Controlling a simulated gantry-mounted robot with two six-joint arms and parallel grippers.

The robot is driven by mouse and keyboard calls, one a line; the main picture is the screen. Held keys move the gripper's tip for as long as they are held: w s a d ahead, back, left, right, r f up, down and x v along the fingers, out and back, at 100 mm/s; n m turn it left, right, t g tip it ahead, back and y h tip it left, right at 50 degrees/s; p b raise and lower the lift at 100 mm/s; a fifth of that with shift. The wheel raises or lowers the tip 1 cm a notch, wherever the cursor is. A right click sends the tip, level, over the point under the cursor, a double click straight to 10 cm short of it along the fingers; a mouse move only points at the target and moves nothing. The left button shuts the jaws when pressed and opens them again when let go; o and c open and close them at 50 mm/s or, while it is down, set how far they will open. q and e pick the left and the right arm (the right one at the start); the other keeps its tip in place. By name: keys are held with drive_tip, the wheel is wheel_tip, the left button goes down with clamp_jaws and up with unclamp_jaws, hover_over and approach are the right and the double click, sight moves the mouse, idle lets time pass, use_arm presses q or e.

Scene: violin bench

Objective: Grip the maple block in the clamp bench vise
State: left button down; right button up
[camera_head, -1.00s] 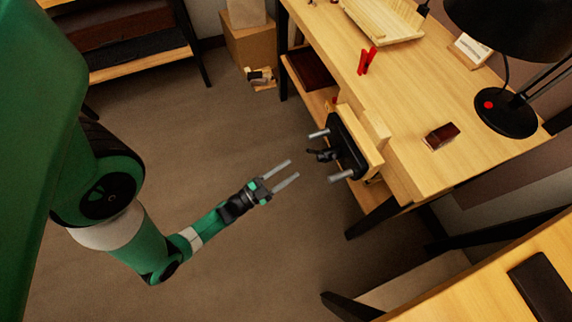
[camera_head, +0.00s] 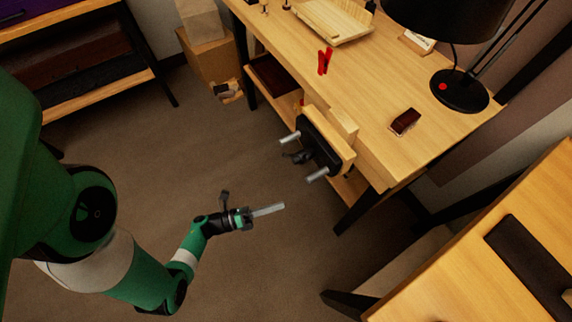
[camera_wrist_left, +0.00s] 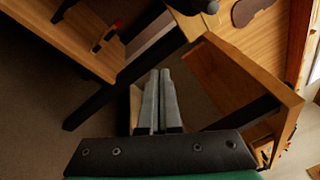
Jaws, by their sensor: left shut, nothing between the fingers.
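The bench vise (camera_head: 322,147) is on the front edge of the wooden workbench, with a wood-faced jaw, a dark plate, two metal rods and a dark handle. A pale block (camera_head: 343,124), which looks like the maple block, stands between the vise jaw and the bench edge. I cannot tell whether the jaw touches it. My left gripper (camera_head: 283,206) is shut and empty, in the air below and left of the vise, clear of it. Its closed fingers also show in the left wrist view (camera_wrist_left: 160,75). My right gripper is not in view.
On the workbench (camera_head: 370,160) are a red clamp (camera_head: 325,61), a dark reddish block (camera_head: 405,122), a wooden tray (camera_head: 335,22) and a black lamp (camera_head: 460,90). A second table (camera_head: 450,290) is at lower right. The floor around my left gripper is clear.

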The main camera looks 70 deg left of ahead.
use_arm(q)
drive_tip(key=s+a+f+n+g+y, duration=0.1)
drive_tip(key=s+a+n+y, duration=0.15)
drive_tip(key=a+y, duration=0.35)
drive_tip(key=w+a+r+h+b, duration=0.1)
drive_tip(key=w+a+r+b, duration=0.1)
drive_tip(key=w+a, duration=0.4)
drive_tip(key=x, duration=0.3)
drive_tip(key=shift+w+d, duration=0.25)
drive_tip(key=shift+w, duration=0.05)
drive_tip(key=shift+a+r+m, duration=0.2)
drive_tip(key=shift+a+m, duration=0.05)
drive_tip(key=shift+m, duration=0.2)
